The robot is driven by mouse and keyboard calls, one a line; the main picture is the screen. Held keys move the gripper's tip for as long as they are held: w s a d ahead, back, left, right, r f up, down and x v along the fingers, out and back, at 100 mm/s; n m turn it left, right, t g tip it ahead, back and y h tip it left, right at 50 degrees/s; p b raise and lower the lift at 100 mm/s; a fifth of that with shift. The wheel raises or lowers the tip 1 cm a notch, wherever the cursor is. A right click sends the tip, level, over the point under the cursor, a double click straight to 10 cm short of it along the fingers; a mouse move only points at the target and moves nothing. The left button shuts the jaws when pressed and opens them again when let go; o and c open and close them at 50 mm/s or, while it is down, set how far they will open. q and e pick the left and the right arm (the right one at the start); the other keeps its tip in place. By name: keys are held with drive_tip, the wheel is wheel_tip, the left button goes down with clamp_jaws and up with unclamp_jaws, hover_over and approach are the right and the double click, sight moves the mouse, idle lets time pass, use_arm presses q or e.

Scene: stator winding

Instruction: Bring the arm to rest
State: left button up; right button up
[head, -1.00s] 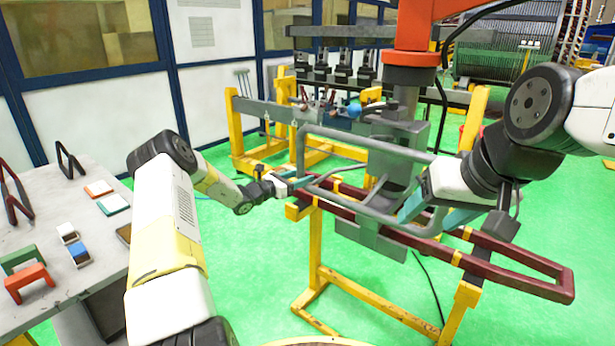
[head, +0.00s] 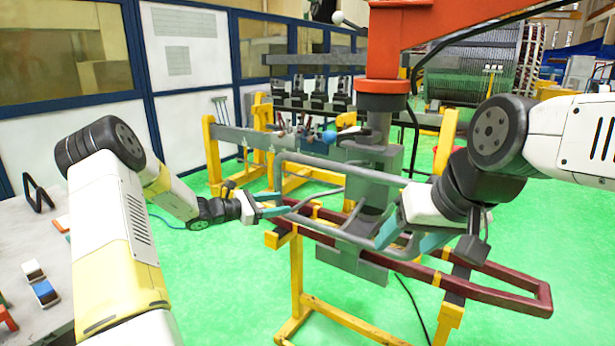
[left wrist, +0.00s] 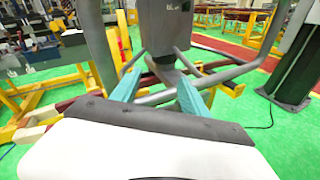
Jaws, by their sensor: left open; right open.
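My left gripper (head: 278,204) is at the left end of the grey tubular frame (head: 345,172), with its teal fingers apart. In the left wrist view its two fingers (left wrist: 158,90) are spread, with grey bars of the frame beyond and nothing clearly held between them. My right gripper (head: 395,232) is at the frame's right end, its teal fingers partly hidden by its own wrist and by the frame. I cannot tell whether its fingers touch the tube. The frame sits around the grey column of the machine, above a dark red coil loop (head: 500,300).
A yellow stand (head: 297,280) carries the dark red loop. An orange machine arm (head: 385,60) hangs overhead. A grey table (head: 35,255) with small blocks is at the left. Green floor lies free between the table and the stand.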

use_arm(q)
drive_tip(key=s+d+r+m+g+y, duration=0.2)
drive_tip(key=s+d+r+m+g, duration=0.25)
drive_tip(key=s, duration=0.45)
drive_tip(key=s+d+r+m+g+y, duration=0.2)
drive_tip(key=s+d+r+m, duration=0.1)
drive_tip(key=s+r+m, duration=0.5)
drive_tip(key=s+a+r+m+t+y, duration=0.1)
drive_tip(key=s+a+m+y, duration=0.2)
drive_tip(key=s, duration=0.8)
drive_tip(key=s+a+r+m+t+y, duration=0.2)
drive_tip(key=s+a+m+y, duration=0.2)
drive_tip(key=s+m, duration=0.3)
drive_tip(key=s+a, duration=0.1)
drive_tip(key=s, duration=0.4)
drive_tip(key=shift+a, duration=0.35)
